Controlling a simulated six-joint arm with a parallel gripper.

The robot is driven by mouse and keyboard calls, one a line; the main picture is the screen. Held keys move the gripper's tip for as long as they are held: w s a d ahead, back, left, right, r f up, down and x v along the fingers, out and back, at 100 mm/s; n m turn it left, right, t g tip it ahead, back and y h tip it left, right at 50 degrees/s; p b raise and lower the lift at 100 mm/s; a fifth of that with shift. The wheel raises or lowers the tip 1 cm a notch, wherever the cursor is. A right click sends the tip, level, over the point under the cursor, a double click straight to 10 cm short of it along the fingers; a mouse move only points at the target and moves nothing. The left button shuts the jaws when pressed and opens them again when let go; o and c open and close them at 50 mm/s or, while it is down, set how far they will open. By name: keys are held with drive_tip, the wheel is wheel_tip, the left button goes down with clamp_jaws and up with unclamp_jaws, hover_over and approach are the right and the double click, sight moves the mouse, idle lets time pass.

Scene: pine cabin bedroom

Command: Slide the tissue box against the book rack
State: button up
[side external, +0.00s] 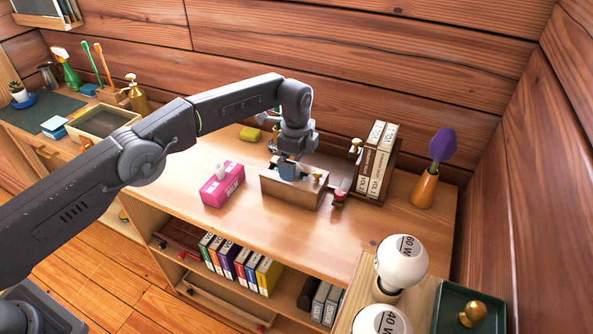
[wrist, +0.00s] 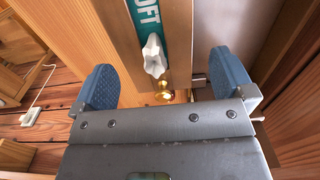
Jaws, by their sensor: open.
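The pink tissue box (side external: 222,185) with a white tissue on top sits on the wooden tabletop in the side view, left of my gripper. The book rack (side external: 397,160) stands to the right near the back wall and holds two upright volumes (side external: 376,160). A wide gap, with a wooden box in it, separates tissue box and rack. My gripper (side external: 287,172) points down at the wooden box, apart from the tissue box. In the wrist view my gripper (wrist: 165,80) shows two blue fingers spread wide. I cannot make out the tissue box there.
The wooden box (side external: 290,190) with a brass knob stands between tissue box and rack. A small red item (side external: 339,196) lies beside it. An orange vase (side external: 425,188) with a purple top stands right of the rack.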

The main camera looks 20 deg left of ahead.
drive_tip(key=shift+r, duration=1.3)
drive_tip(key=shift+s, duration=0.1)
drive_tip(key=shift+r, duration=0.2)
drive_tip(key=s+a+r+n+t, duration=0.1)
drive_tip(key=s+a+r+n, duration=0.25)
drive_tip(key=r, duration=0.45)
drive_tip(key=s+a+r+n+t, duration=0.1)
drive_tip(key=s+a+r+n, duration=0.1)
drive_tip(key=s+a+r, duration=0.4)
drive_tip(key=s+a+r+n+t, duration=0.1)
drive_tip(key=s+a+r+n, duration=0.15)
drive_tip(key=r, duration=0.65)
drive_tip(key=s+a+r+n+t, duration=0.1)
drive_tip(key=s+a+n, duration=0.1)
drive_tip(key=s, duration=0.4)
drive_tip(key=s+a+r+n, duration=0.1)
drive_tip(key=s+a+n, duration=0.15)
drive_tip(key=s, duration=0.45)
drive_tip(key=s+a+f+n+t, duration=0.1)
drive_tip(key=s+f+n, duration=0.4)
drive_tip(key=s, duration=0.9)
drive_tip(key=shift+a+f, duration=0.5)
drive_tip(key=shift+f, duration=0.4)
